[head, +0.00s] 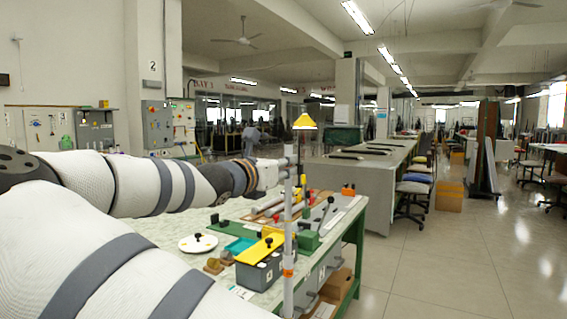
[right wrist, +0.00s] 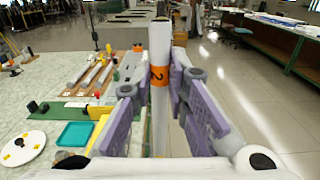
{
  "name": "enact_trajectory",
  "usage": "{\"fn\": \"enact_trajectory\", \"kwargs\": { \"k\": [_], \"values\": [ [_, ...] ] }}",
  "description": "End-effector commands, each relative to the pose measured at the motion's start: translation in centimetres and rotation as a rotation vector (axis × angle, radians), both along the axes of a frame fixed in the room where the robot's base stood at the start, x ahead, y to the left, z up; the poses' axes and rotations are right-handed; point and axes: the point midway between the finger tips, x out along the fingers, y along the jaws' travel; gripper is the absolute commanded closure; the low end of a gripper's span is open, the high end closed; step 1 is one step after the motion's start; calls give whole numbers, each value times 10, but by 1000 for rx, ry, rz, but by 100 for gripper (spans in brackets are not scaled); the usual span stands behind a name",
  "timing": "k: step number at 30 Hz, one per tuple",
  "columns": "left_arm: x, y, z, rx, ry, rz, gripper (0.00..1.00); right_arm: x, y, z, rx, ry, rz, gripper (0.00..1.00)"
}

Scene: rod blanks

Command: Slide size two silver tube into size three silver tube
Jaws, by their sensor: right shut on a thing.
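My right gripper (right wrist: 158,105) has its purple fingers either side of an upright silver tube with an orange band marked 2, the size two silver tube (right wrist: 160,45). I cannot tell which tube is the size three silver tube, or whether one is inside another.
The green-framed table (head: 345,235) holds a grey block with a yellow top (head: 262,247), a white disc (head: 198,243) and a teal tray (right wrist: 75,134). Silver rods (right wrist: 106,74) lie on wooden boards farther back. Open floor (head: 440,260) lies to the right.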

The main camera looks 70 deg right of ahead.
Motion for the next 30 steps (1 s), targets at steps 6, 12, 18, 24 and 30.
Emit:
{"fn": "enact_trajectory", "kwargs": {
  "k": [6,12,18,24,30],
  "values": [
    [1,0,1,0,-2,0,55,-1,0,-5,0,0,-1,100],
    [3,0,2,0,-10,0,55,-1,0,-10,1,-1,-1,100],
    [4,0,4,0,-17,0,55,0,0,-15,1,0,-1,100],
    [6,0,6,0,-24,0,55,0,0,-20,1,0,-1,100],
    [8,0,8,0,-31,0,55,0,0,-25,1,0,-1,100]
  ]
}}
